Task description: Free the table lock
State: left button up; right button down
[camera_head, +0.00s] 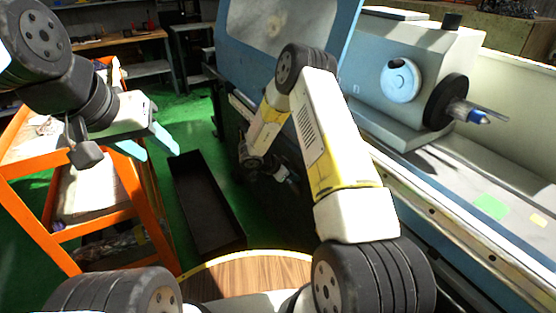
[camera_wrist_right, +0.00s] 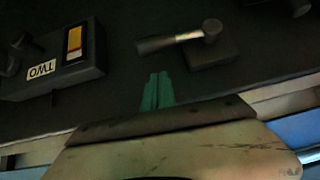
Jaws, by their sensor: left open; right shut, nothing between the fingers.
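In the right wrist view, a lever (camera_wrist_right: 176,41) with a dark grip and a bright metal shaft is mounted on a dark block (camera_wrist_right: 212,53) on the machine's dark face. Its grip points left; no label shows that it is the table lock. My right gripper (camera_wrist_right: 158,76) has its green fingers together and empty, just below the lever and apart from it in the picture. In the head view, that gripper is largely hidden low beside the machine. My left gripper (camera_head: 152,147) is open and empty, with pale blue fingers, near the orange cart.
The blue-and-white grinder (camera_head: 430,80) fills the right. An orange cart (camera_head: 125,185) stands left. A black tray (camera_head: 205,205) lies on the green floor.

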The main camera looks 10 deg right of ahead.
aim_at(295, 192)
jog(key=shift+w+f, duration=0.1)
jog(key=shift+f, duration=1.9)
jog(key=shift+f, duration=0.1)
jog(key=f+t, duration=0.1)
jog(key=s+f+m+t, duration=0.1)
jog(key=f, duration=0.1)
jog(key=shift+d+y, duration=0.1)
jog(key=shift+y, duration=0.3)
jog(key=w+a+f+m+t, duration=0.2)
jog(key=w+f+m+t, duration=0.3)
jog(key=f+t, duration=0.3)
notch_tip(295, 192, down, 2)
jog(key=shift+w+f, duration=0.25)
jog(key=shift+w, duration=0.45)
jog(key=shift+w+a, duration=0.1)
